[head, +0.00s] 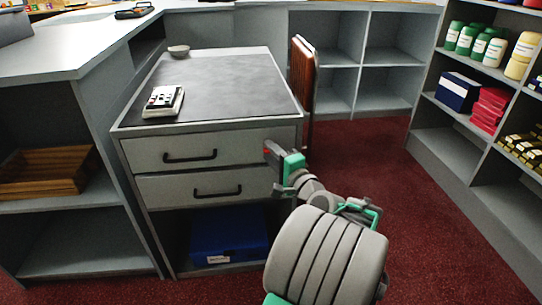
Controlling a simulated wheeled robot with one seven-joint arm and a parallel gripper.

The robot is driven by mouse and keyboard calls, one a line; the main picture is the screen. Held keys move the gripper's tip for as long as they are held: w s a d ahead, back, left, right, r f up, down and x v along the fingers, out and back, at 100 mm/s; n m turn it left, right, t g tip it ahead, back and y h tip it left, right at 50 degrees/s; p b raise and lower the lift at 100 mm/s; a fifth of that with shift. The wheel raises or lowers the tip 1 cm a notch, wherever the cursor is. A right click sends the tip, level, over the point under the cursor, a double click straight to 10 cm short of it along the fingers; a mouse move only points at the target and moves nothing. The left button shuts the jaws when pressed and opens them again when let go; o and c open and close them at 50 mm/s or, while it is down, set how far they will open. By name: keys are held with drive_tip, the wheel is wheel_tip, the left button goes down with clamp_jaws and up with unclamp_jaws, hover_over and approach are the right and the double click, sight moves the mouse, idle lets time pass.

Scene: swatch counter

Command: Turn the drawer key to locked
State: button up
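A grey cabinet (123,160) has two drawers, an upper drawer (235,144) and a lower drawer (165,190), each with a black bar handle. Both drawers look closed. My gripper (274,152) is in front of the right end of the upper drawer, to the right of its handle (190,157). I cannot make out a key or a lock; the gripper and my arm cover that part of the drawer front. I cannot tell whether the fingers are apart, touching the drawer front, or holding anything.
A calculator-like device (163,101) and a small bowl (178,51) rest on the cabinet top. A blue box (228,238) sits in the open space below the drawers. A folded wooden item (303,75) leans at the cabinet's right side. Red carpet (375,165) lies clear to the right.

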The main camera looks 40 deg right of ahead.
clamp_jaws()
idle(0.6)
